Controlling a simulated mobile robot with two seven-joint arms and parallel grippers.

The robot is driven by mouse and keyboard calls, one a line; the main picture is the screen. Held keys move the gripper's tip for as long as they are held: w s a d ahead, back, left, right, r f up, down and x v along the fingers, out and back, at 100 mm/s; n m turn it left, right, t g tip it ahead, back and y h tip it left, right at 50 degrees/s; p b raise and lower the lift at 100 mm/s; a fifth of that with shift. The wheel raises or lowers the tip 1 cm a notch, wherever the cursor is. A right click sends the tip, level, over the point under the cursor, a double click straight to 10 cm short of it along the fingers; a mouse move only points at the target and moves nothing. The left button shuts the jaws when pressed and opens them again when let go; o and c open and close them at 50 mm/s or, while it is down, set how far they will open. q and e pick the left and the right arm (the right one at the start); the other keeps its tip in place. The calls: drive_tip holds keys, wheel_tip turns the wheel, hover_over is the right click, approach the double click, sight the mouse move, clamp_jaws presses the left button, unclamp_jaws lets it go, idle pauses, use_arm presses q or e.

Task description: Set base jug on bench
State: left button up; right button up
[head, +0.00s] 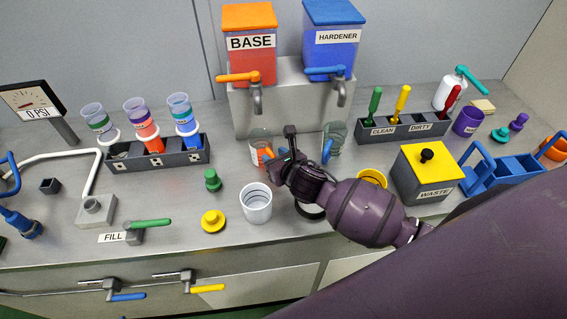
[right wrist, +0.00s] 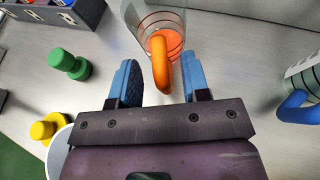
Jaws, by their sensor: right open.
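The base jug (head: 258,147) is a clear jug with an orange handle and some orange inside. It stands upright on the bench (head: 165,205), in front of the dispenser stand and below the BASE tap. In the right wrist view the jug (right wrist: 163,18) is at the top, its orange handle pointing toward me. My right gripper (head: 275,156) is open at the handle. In the right wrist view its blue fingers (right wrist: 162,84) lie on either side of the handle, with gaps showing. My left gripper is not in view.
A clear jug with a blue handle (head: 335,138) stands right of the gripper. A white cup (head: 257,203), a yellow knobbed part (head: 213,221) and a green one (head: 212,180) stand nearer the front. The WASTE box (head: 425,175) is at right. The left-centre bench has free room.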

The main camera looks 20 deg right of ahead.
drive_tip(key=v, duration=1.2)
idle(0.3)
